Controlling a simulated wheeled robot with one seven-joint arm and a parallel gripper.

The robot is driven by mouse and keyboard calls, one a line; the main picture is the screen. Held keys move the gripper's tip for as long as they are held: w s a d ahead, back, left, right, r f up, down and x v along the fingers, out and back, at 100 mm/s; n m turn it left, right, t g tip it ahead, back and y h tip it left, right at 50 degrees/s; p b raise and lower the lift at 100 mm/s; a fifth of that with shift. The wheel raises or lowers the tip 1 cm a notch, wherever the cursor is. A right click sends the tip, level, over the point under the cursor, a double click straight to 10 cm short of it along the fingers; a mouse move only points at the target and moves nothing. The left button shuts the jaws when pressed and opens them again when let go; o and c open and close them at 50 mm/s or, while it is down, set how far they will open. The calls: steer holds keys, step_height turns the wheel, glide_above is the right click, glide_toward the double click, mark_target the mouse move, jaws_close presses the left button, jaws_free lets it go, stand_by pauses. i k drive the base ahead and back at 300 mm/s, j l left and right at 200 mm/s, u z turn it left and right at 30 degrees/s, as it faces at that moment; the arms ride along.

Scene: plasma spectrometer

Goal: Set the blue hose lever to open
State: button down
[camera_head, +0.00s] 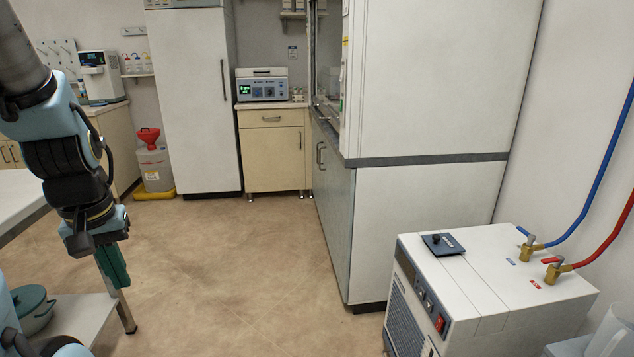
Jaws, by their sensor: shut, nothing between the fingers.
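The blue hose lever (523,231) is a small blue handle on a brass valve (527,253) on top of a white chiller-like unit (478,262) at the lower right. It points up and left in the picture, at an angle to the short pipe that runs right into the blue hose (592,200). My gripper (117,284) hangs at the left, pointing down with dark green fingers. It is shut and empty, far across the floor from the lever.
A red lever (551,261) on a second brass valve (552,274) stands close in front, with a red hose (606,240). A black pad (443,244) lies on the unit. A tall white cabinet (430,80) rises behind it. The middle floor (235,260) is clear.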

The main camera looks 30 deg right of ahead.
mark_target(531, 238)
steer(key=i+l+z, duration=0.1)
steer(key=z, duration=0.3)
steer(key=i+z, duration=0.15)
steer(key=z, duration=0.3)
steer(key=i+z, duration=0.15)
steer(key=z, duration=0.25)
steer(key=i+j+z, duration=0.2)
steer(key=i, duration=0.35)
steer(key=i+j+z, duration=0.15)
steer(key=i, duration=0.4)
steer(key=i+j+z, duration=0.2)
steer(key=i, duration=0.3)
steer(key=i+j, duration=0.15)
steer(key=i, duration=0.15)
steer(key=i+j, duration=0.15)
steer(key=i, duration=0.1)
